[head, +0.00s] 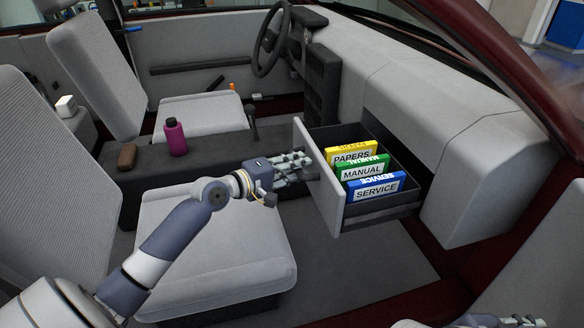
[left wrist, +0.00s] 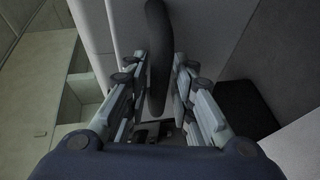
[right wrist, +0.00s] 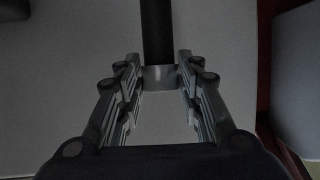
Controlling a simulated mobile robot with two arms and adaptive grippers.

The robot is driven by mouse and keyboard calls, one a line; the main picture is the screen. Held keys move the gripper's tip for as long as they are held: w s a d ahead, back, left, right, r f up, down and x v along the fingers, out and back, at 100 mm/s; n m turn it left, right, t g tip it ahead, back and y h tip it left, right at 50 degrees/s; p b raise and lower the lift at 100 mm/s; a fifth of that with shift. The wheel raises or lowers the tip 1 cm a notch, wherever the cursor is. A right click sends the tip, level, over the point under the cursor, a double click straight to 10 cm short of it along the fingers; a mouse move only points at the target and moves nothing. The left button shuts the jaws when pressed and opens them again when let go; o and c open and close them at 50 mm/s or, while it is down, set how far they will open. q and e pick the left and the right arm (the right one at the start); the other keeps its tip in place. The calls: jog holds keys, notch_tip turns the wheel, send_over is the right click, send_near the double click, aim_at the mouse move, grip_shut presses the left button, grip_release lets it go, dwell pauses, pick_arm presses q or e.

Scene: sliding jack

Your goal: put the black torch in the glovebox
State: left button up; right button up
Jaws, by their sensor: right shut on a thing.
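The glovebox (head: 336,203) is a grey drawer, pulled open from the dashboard. It holds a yellow papers box (head: 350,153), a green manual box (head: 362,171) and a blue service box (head: 376,188). My left gripper (head: 303,163) is at its front panel. In the left wrist view its fingers (left wrist: 163,85) stand apart on either side of a dark curved handle (left wrist: 157,45), with gaps visible. In the right wrist view my right gripper (right wrist: 158,80) is shut on the black torch (right wrist: 157,28) at a silver band. The torch's far end is out of frame.
A magenta bottle (head: 176,138) and a brown case (head: 127,157) are on the centre console. The grey seat (head: 215,250) lies below my left arm. The dashboard (head: 450,140) overhangs behind the drawer. The dark red door sill (head: 400,303) runs along the near side.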

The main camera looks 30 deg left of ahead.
pick_arm(q)
jog(key=v, duration=1.2)
dwell(0.5)
